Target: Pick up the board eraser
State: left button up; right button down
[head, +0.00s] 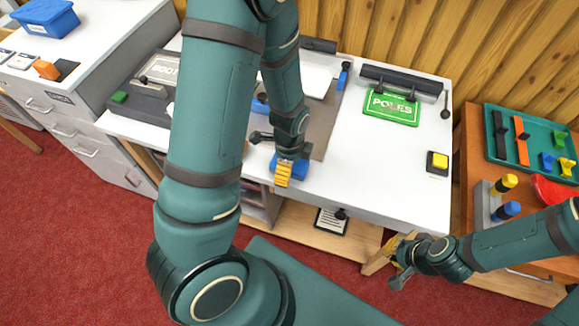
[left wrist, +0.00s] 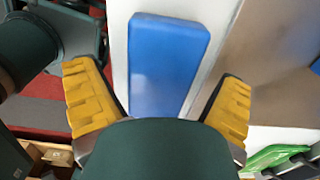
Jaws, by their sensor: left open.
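A blue block (head: 292,168), which looks like the board eraser, lies at the front edge of the white bench top. My left gripper (head: 284,172) is over it from above and partly covers it in the head view. In the left wrist view the blue block (left wrist: 168,65) lies between the two yellow finger pads of my open left gripper (left wrist: 158,105), with a gap on each side. My right gripper (head: 391,264) is low in front of the bench, away from the block, with its fingers apart and nothing seen between them.
A brown mat (head: 322,120) lies beside the blue block. A green POLES sign (head: 391,108) and a yellow-topped button box (head: 437,163) are farther right. A green tray (head: 545,137) sits on the wooden side table. The white top between mat and button is clear.

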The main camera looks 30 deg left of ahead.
pick_arm(q)
jog(key=shift+f, duration=0.3)
jog(key=c, duration=1.3)
jog(key=shift+r, duration=0.1)
notch_tip(320, 180, up, 10)
jog(key=p, duration=0.3)
